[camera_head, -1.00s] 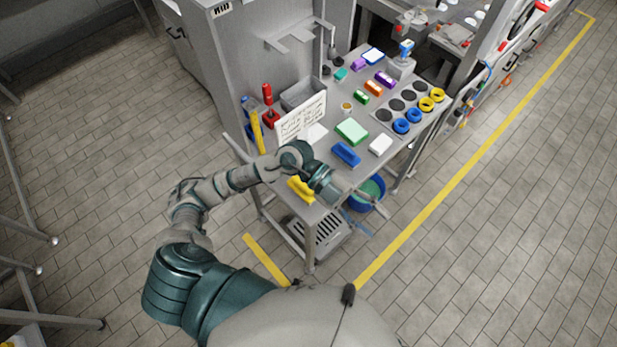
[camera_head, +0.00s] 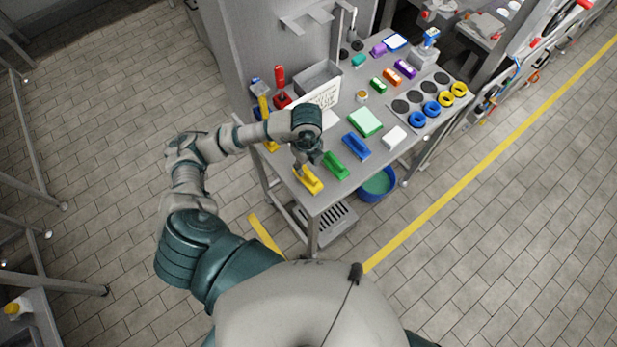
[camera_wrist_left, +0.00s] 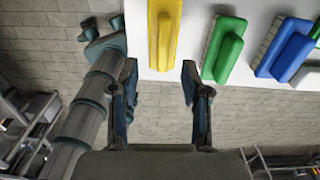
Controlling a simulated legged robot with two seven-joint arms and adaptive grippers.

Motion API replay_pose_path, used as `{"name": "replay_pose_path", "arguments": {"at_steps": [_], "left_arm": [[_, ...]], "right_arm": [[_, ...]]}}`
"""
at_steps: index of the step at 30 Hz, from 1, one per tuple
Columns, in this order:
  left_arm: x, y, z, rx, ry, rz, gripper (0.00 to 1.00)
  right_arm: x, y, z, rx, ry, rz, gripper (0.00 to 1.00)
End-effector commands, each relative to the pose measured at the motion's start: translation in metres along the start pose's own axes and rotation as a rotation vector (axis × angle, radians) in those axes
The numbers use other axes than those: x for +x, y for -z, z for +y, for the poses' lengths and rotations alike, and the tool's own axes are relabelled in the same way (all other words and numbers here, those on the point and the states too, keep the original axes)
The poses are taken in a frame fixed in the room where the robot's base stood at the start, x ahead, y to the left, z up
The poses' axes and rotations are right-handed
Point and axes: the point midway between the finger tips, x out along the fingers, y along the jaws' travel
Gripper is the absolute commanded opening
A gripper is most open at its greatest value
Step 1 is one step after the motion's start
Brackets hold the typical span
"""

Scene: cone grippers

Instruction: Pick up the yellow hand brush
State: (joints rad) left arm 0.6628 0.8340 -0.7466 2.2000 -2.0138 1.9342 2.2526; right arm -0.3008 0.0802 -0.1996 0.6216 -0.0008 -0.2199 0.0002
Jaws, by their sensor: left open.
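The yellow hand brush (camera_head: 309,179) lies near the front left corner of the grey table (camera_head: 322,203). In the left wrist view the yellow brush (camera_wrist_left: 164,32) is at the top, lined up with the gap between my fingers and beyond their tips. My left gripper (camera_head: 306,160) is above the brush's far end in the head view. In the left wrist view my left gripper (camera_wrist_left: 160,75) is open and empty, with its two fingers apart. My right gripper is not in view.
A green brush (camera_head: 336,166) and a blue brush (camera_head: 356,146) lie to the right of the yellow one. A white sign (camera_head: 318,97) and a grey bin (camera_head: 318,76) stand behind. A blue bucket (camera_head: 377,195) is beside the table.

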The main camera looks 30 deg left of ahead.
Motion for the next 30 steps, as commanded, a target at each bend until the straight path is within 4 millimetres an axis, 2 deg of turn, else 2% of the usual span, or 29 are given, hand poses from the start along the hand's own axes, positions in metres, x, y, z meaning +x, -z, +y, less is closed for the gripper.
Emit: {"name": "replay_pose_path", "arguments": {"at_steps": [8, 16, 24, 25, 26, 30], "left_arm": [[0.025, -0.001, -0.001, 0.0, -0.002, 0.001, 0.47], [0.063, -0.003, -0.005, 0.0, -0.002, 0.001, 0.47], [0.069, -0.002, -0.005, 0.002, 0.001, 0.001, 0.47], [0.069, -0.002, -0.005, 0.002, 0.001, 0.001, 0.44], [0.069, -0.002, -0.005, 0.002, 0.001, 0.001, 0.37], [0.069, -0.002, -0.006, 0.002, 0.001, 0.001, 0.02]], "right_arm": [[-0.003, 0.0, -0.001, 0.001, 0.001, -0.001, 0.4], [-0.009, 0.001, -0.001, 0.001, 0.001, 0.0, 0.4], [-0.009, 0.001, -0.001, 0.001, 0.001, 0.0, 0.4], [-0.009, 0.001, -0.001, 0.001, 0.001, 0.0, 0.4], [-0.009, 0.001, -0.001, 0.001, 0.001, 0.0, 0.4], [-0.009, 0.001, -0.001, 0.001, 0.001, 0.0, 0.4]]}}
